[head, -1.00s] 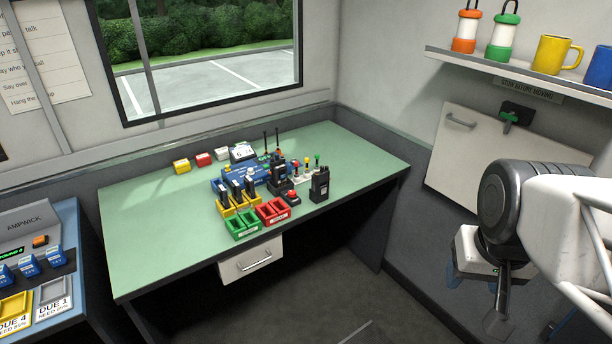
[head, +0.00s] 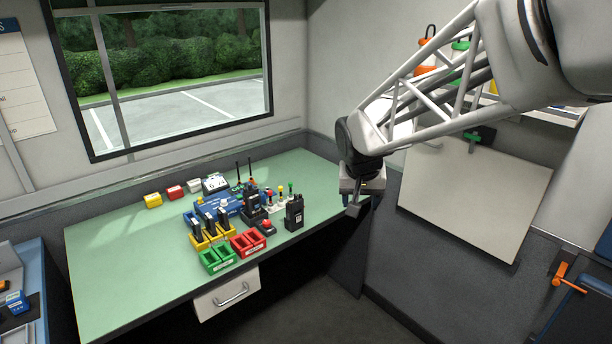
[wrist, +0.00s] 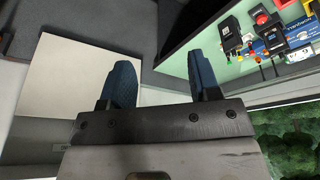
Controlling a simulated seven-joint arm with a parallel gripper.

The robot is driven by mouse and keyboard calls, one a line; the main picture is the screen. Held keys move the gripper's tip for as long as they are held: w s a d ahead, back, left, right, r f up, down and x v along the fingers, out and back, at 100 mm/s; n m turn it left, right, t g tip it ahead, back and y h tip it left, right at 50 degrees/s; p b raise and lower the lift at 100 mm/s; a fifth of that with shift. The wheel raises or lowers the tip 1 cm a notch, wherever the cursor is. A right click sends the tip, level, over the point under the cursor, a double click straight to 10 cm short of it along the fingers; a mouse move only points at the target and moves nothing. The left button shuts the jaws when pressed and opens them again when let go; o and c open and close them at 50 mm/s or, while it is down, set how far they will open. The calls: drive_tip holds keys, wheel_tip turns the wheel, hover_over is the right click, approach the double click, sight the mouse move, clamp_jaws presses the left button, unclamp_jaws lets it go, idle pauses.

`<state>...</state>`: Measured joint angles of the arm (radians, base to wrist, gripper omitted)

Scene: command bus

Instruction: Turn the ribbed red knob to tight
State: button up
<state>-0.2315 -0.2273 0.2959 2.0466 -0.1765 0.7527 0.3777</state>
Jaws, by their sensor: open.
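I cannot tell for certain which part is the ribbed red knob. A small red top (head: 268,190) shows beside a yellow and a green one on the desk, too small to show ribs. A red round top (head: 266,225) sits on a small dark box near the desk's front; a red top also shows in the wrist view (wrist: 262,17). My gripper (head: 354,208) hangs at the desk's right end, away from these red parts. In the wrist view my gripper (wrist: 162,70) has its two blue fingers apart with nothing between them.
The green desk (head: 120,240) carries a blue radio unit (head: 228,203), black handsets (head: 294,212) and red (head: 248,243) and green trays (head: 217,260). The desk's left part is clear.

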drive_tip(key=w+a+f, duration=0.4)
drive_tip(key=w+a, duration=0.3)
drive_tip(key=w+a+f, duration=0.5)
drive_tip(key=w+a, duration=0.2)
drive_tip(key=t, duration=0.1)
approach(267, 222)
drive_tip(key=shift+d+f+y, duration=0.15)
drive_tip(key=shift+f+y, duration=0.15)
drive_tip(key=shift+f, duration=0.15)
drive_tip(key=shift+x, duration=3.95)
drive_tip(key=shift+r, duration=0.1)
drive_tip(key=c, duration=0.9)
